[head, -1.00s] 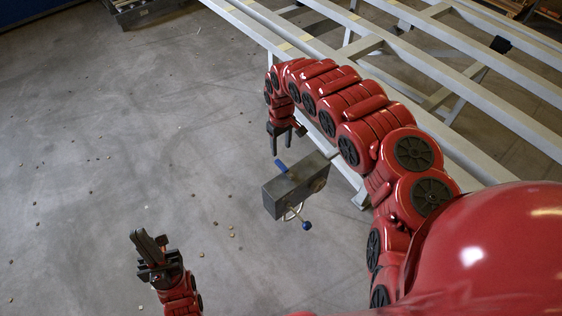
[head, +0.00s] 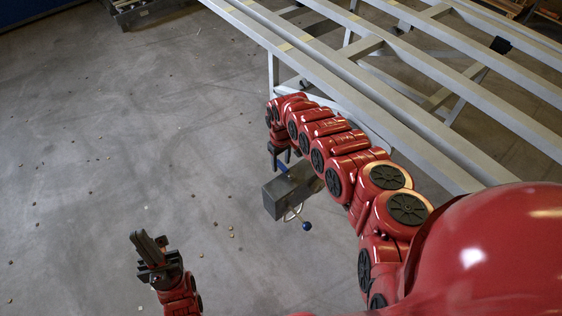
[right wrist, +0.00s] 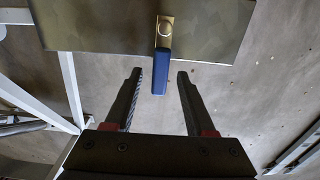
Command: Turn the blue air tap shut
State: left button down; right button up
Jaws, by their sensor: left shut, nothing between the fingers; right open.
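The blue air tap (right wrist: 160,72) shows in the right wrist view as a blue lever on a brass pivot, pointing down from the edge of a grey box (right wrist: 120,25). My right gripper (right wrist: 159,76) is open, with one finger on each side of the lever in the picture and no visible contact. In the head view the tap's blue lever (head: 283,168) is partly hidden by my right gripper (head: 280,161), just above the box (head: 290,193). My left gripper (head: 151,240) is shut and empty, low at the left, away from the box.
A blue ball knob (head: 307,226) with a thin pale loop hangs under the box. A large pale metal frame (head: 400,95) fills the upper right, close behind my right arm. The concrete floor (head: 120,120) at the left is open, with small scattered bits.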

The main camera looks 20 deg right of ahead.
grip_shut()
dwell(1.3)
